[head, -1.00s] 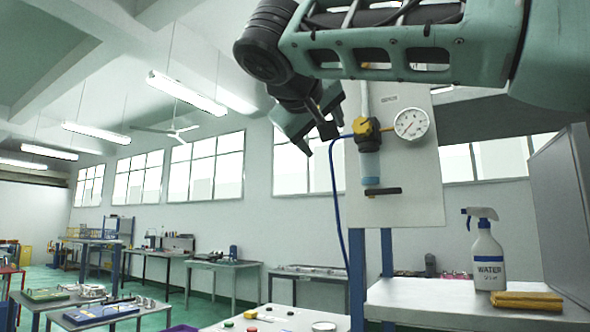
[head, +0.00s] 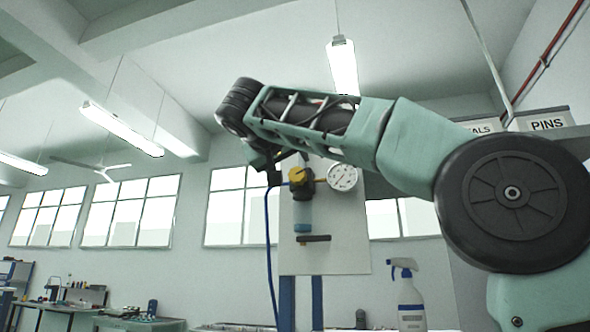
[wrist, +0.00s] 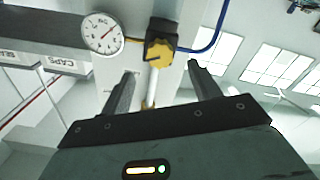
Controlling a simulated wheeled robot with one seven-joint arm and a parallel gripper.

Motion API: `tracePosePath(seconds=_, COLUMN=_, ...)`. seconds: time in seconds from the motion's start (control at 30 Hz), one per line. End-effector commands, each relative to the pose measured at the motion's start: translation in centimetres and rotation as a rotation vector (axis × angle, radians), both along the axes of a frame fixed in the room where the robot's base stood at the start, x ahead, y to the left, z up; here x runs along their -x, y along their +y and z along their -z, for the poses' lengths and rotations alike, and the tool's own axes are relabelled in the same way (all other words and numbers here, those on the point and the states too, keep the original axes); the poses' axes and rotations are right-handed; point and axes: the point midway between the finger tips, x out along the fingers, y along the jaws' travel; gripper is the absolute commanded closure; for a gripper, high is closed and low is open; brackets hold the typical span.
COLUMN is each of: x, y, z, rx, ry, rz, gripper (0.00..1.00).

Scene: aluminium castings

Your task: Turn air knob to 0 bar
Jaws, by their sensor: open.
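The yellow air knob (head: 296,176) sits on a dark regulator body (head: 299,190) on a pale upright panel (head: 340,240). It also shows in the wrist view (wrist: 158,54), ahead of my gripper and roughly between the lines of its fingers. A round white pressure gauge (head: 342,177) is to the knob's right; in the wrist view the gauge (wrist: 103,33) is to its left, and its reading is too small to tell. My gripper (wrist: 162,80) is open and empty, its fingers apart and short of the knob. In the head view my arm mostly hides the gripper.
A blue hose (head: 268,230) runs from the regulator's left side down past the panel. A clear blue bowl (head: 302,222) and a dark bar (head: 313,238) are below the knob. A spray bottle (head: 409,300) stands at the lower right.

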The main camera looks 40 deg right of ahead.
Motion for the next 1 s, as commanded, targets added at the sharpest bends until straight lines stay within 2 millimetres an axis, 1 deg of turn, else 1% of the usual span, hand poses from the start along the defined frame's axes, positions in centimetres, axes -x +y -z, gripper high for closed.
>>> tracePosePath(seconds=0.03, x=-0.6, y=-1.0, z=-0.3, rx=0.001, ry=0.002, rz=0.004, gripper=0.38)
tracePosePath(seconds=0.1, x=-1.5, y=-2.0, z=-0.3, rx=0.001, ry=0.002, rz=0.004, gripper=0.38)
tracePosePath(seconds=0.2, x=-2.5, y=-3.4, z=-0.3, rx=0.0, ry=0.001, rz=0.004, gripper=0.38)
tracePosePath(seconds=0.3, x=-3.3, y=-4.3, z=-0.2, rx=0.002, ry=0.002, rz=0.002, gripper=0.38)
tracePosePath(seconds=0.5, x=-4.1, y=-5.2, z=0.0, rx=0.0, ry=0.0, rz=0.0, gripper=0.38)
tracePosePath(seconds=0.77, x=-4.2, y=-5.3, z=0.0, rx=0.0, ry=0.0, rz=-0.001, gripper=0.38)
tracePosePath(seconds=0.8, x=-4.2, y=-5.3, z=0.0, rx=0.0, ry=0.0, rz=-0.001, gripper=0.44)
tracePosePath(seconds=0.87, x=-4.2, y=-5.3, z=0.0, rx=0.0, ry=0.0, rz=-0.001, gripper=0.61)
tracePosePath(seconds=0.9, x=-4.2, y=-5.3, z=0.0, rx=0.0, ry=0.0, rz=-0.001, gripper=0.72)
tracePosePath(seconds=0.93, x=-4.2, y=-5.3, z=0.0, rx=0.0, ry=0.0, rz=-0.001, gripper=0.8)
tracePosePath(seconds=1.0, x=-4.2, y=-5.3, z=0.0, rx=0.0, ry=0.0, rz=-0.001, gripper=0.82)
